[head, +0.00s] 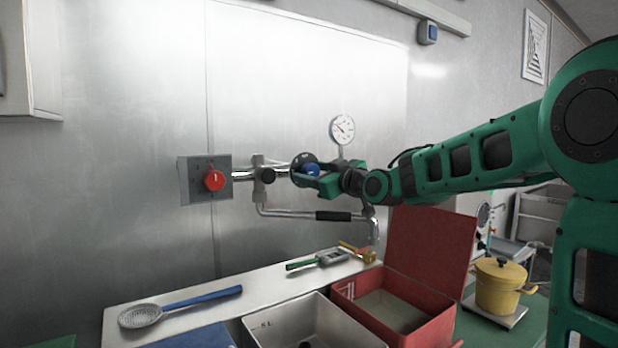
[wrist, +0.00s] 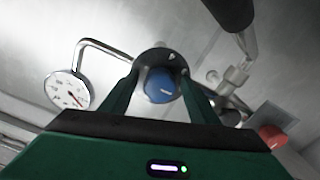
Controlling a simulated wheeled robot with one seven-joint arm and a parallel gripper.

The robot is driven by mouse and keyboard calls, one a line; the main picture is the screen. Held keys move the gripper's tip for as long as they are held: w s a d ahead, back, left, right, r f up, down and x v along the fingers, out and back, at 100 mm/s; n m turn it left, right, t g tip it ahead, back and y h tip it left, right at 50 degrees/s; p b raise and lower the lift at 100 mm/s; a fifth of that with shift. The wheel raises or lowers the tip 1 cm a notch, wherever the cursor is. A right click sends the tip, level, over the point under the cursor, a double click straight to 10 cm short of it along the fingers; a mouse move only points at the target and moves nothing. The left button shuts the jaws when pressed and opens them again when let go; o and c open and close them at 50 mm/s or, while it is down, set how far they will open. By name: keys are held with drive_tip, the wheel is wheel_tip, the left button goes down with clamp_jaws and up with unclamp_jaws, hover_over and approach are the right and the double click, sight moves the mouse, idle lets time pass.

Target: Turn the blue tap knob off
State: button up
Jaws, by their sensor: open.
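The blue tap knob (head: 312,169) is on the wall pipework, with a dark round plate behind it. It also shows in the wrist view (wrist: 160,86), where a pale mark on its face is visible. My gripper (head: 308,176) is open at the knob, with one finger on each side of it in the wrist view (wrist: 160,92). I cannot tell whether the fingers touch it. The arm reaches in from the right, and part of the knob is hidden by a finger in the head view.
A red knob (head: 214,180) on a grey plate is to the left. A gauge (head: 343,129) stands above the pipe and a swivel spout (head: 300,213) runs below. A red box (head: 424,312), a grey bin (head: 300,330) and a yellow pot (head: 499,287) are lower down.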

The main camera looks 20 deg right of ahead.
drive_tip(key=c, duration=1)
drive_tip(key=shift+a, duration=0.45)
drive_tip(key=shift+c, duration=0.2)
drive_tip(key=shift+d, duration=0.35)
